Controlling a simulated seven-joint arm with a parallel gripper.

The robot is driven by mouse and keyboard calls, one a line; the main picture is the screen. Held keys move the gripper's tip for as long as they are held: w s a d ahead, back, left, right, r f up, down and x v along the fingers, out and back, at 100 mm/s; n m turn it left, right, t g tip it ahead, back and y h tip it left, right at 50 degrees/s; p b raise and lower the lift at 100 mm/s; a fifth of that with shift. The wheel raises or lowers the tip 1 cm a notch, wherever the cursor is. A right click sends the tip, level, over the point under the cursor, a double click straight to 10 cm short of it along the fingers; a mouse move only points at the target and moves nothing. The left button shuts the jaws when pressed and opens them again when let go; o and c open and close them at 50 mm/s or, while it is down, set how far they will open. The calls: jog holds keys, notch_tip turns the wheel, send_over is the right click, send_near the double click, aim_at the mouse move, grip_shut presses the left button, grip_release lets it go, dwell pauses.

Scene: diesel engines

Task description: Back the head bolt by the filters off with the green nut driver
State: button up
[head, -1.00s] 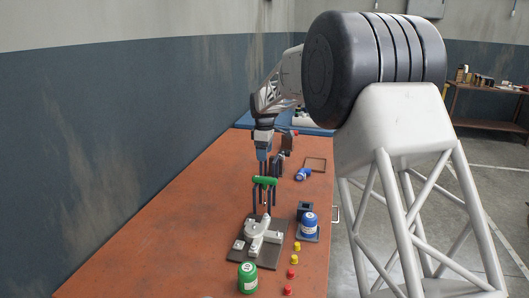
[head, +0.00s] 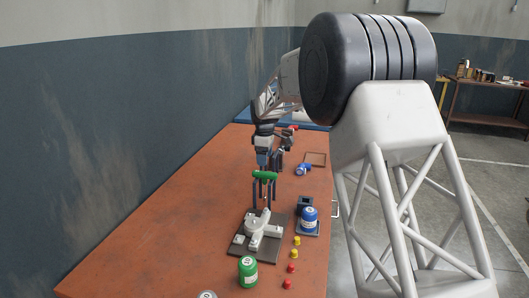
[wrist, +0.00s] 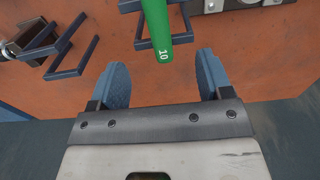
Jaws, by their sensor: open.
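The green nut driver (head: 264,175) lies across the top of a dark upright rack (head: 273,195). In the wrist view its green handle (wrist: 156,25), marked 10, points toward my gripper. My gripper (wrist: 162,60) is open and empty. The handle's end is between and just beyond the fingertips, not touching them. In the head view my gripper (head: 263,157) is just behind the driver. The grey engine block (head: 257,232) on its dark plate is in front of the rack. A blue filter (head: 309,217) and a green filter (head: 248,272) stand nearby. The head bolt is too small to make out.
Yellow caps (head: 296,247) and red caps (head: 290,268) stand along the right edge. A blue can (head: 303,169) lies near an empty wooden frame (head: 315,159). The wrist view shows dark holders (wrist: 72,58) at left. The table's left side is clear.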

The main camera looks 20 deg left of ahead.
aim_at(265, 172)
jog(key=shift+f, duration=3.35)
grip_shut()
jog(key=shift+r, duration=0.1)
notch_tip(265, 172, up, 16)
dwell(0.8)
